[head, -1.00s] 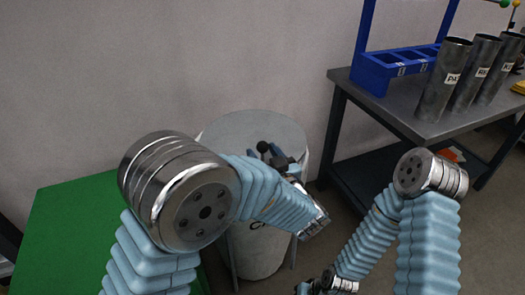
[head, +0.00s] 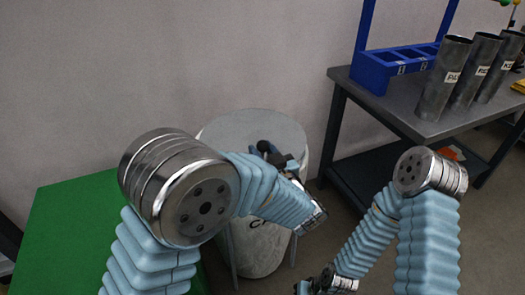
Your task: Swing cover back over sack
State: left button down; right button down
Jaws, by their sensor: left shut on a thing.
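The sack (head: 262,252) is a pale, upright cylinder with partly hidden dark lettering, standing on the floor against the wall. The grey round cover (head: 240,122) lies over its top. My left gripper (head: 270,152) is at the middle of the cover, shut on its small dark knob (head: 264,146); my own arm hides much of the grip and the sack's front. My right gripper (head: 303,288) is low at the bottom edge of the view, mostly cut off, so its jaws cannot be made out.
A dark metal table (head: 400,104) stands to the right, with a blue rack (head: 385,68) and several labelled metal tubes (head: 443,80) on it. A green surface (head: 65,230) is at the left. Bare floor lies between the sack and the table.

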pick_arm(q)
jog(key=shift+v, duration=1.2)
jog(key=shift+a+r, duration=0.1)
jog(key=shift+r, duration=0.15)
jog(key=c, duration=1.2)
grip_release()
jog(key=shift+r, duration=0.1)
jog(key=shift+o, duration=1.3)
jog(key=shift+s, duration=0.15)
jog(key=shift+o, duration=0.3)
jog(key=shift+f, duration=0.2)
